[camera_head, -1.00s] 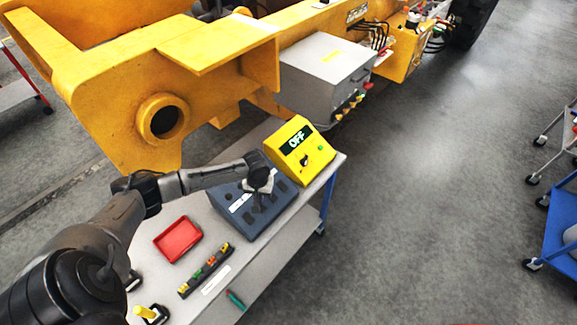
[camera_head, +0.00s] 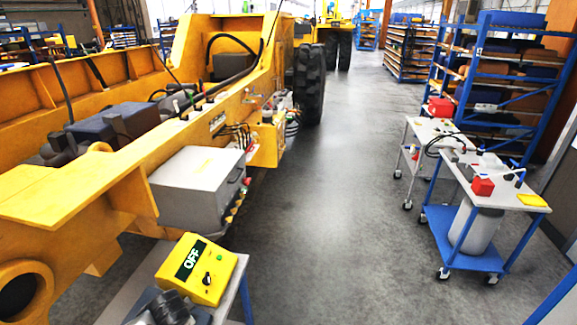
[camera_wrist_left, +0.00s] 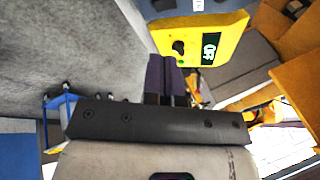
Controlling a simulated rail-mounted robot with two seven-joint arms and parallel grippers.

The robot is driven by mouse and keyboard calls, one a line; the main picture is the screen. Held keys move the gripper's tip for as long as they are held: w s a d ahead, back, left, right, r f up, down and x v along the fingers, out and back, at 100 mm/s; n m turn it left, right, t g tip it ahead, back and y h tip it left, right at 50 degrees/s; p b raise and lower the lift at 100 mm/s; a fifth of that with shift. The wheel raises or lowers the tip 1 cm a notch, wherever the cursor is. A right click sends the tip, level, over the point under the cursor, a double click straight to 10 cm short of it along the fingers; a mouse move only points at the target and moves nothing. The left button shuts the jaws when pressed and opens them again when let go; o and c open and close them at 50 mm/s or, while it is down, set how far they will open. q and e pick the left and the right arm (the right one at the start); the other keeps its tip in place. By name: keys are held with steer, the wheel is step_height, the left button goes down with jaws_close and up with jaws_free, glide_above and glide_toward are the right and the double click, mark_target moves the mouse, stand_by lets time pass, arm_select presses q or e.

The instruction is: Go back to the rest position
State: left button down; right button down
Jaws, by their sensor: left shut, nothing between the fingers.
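My left gripper (camera_wrist_left: 166,80) shows in the left wrist view with its fingers shut together and nothing between them. Just beyond the fingertips in that view is the yellow box (camera_wrist_left: 225,38), with a dark knob and a dark OFF display; the gap between them is hard to judge. In the head view the yellow box (camera_head: 222,262) sits at the bottom on the grey cart. A dark ribbed part, likely of my left arm, shows at the bottom edge beside it. My right gripper is not in view.
The big yellow machine frame (camera_head: 75,205) and a grey cabinet (camera_head: 197,185) stand close behind the yellow box. A blue-framed cart (camera_head: 465,252) stands at right, with loaded shelves (camera_head: 490,90) behind. The floor (camera_head: 330,220) between is clear.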

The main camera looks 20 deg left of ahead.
arm_select(q)
steer(key=s+d+r+t+h+p, duration=0.1)
steer(key=s+d+r, duration=0.2)
steer(key=d, duration=0.3)
steer(key=s+d+r+m+t+p, duration=0.1)
steer(key=s+d+r+t, duration=0.15)
steer(key=d, duration=0.25)
steer(key=s+d+r+t+h+p, duration=0.1)
steer(key=s+d+r, duration=0.2)
steer(key=d, duration=0.3)
steer(key=s+d+f+n+g+h+p, duration=0.1)
steer(key=s+d+f+g, duration=0.1)
steer(key=s, duration=0.6)
steer(key=s+d+f+n+g+h+p, duration=0.1)
steer(key=s+d+f+g, duration=0.1)
steer(key=s, duration=0.6)
steer(key=shift+s+d+f+n, duration=0.25)
steer(key=shift+d+f+n, duration=0.15)
steer(key=shift+d+f, duration=0.5)
